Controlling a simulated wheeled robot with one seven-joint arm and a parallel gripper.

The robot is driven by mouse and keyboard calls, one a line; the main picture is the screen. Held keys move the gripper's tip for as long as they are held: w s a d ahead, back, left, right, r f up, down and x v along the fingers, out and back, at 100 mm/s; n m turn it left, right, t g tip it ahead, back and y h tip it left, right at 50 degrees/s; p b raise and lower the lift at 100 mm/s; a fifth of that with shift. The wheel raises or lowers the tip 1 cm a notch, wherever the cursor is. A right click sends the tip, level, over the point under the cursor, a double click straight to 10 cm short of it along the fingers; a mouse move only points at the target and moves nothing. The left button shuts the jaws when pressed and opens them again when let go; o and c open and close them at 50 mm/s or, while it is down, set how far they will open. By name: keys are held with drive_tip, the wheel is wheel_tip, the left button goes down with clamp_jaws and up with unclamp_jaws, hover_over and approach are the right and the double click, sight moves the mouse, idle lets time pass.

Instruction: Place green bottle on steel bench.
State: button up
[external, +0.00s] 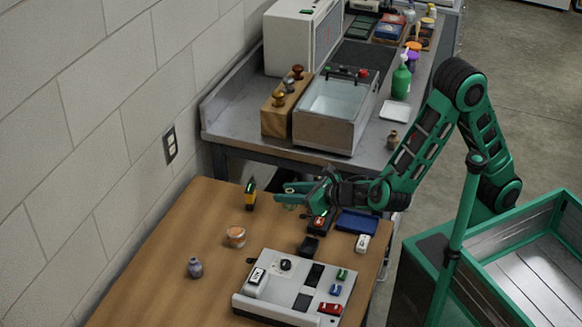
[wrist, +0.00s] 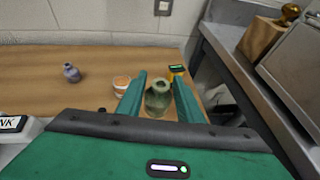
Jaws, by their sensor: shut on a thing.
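My gripper (external: 285,194) is above the far part of the wooden table, beside the steel bench (external: 232,127). In the wrist view my gripper (wrist: 159,78) has its two green fingers closed on a translucent green bottle (wrist: 157,100). The bottle is upright, with its open neck up. In the external view the fingers mostly hide it, and its clearance from the table is hard to tell. The steel bench also shows at the right of the wrist view (wrist: 226,42).
On the wooden table (external: 160,262), a yellow-black tool (external: 250,195), an orange-white jar (external: 236,237) and a small grey vase (external: 195,267) stand near. A glass-topped tank (external: 325,133) and wooden block (external: 275,120) occupy the bench; its near left corner is bare. A green pump bottle (external: 401,80) stands farther back.

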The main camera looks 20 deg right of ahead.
sight(289, 190)
wheel_tip(289, 190, up, 20)
drive_tip(key=w+d+f+m+t+h, duration=0.1)
drive_tip(key=w+d+m+h, duration=0.25)
drive_tip(key=d, duration=0.45)
drive_tip(key=w+d+f+m+t+h, duration=0.1)
drive_tip(key=w+d+f+m+h, duration=0.15)
drive_tip(key=w+d, duration=0.35)
drive_tip(key=s+d+r+m+g+h, duration=0.15)
drive_tip(key=d+m+h, duration=0.3)
drive_tip(key=d, duration=0.55)
drive_tip(key=s+d+r+m+g+h, duration=0.15)
drive_tip(key=d+m+h, duration=0.35)
drive_tip(key=d, duration=0.6)
drive_tip(key=shift+n, duration=0.45)
drive_tip(key=f, duration=1.2)
drive_tip(key=w+f, duration=0.1)
drive_tip(key=f, duration=0.5)
drive_tip(key=shift+a+f, duration=0.15)
drive_tip(key=shift+f+h, duration=0.1)
drive_tip(key=shift+h, duration=0.15)
drive_tip(key=o, duration=1.1)
drive_tip(key=shift+o, duration=0.2)
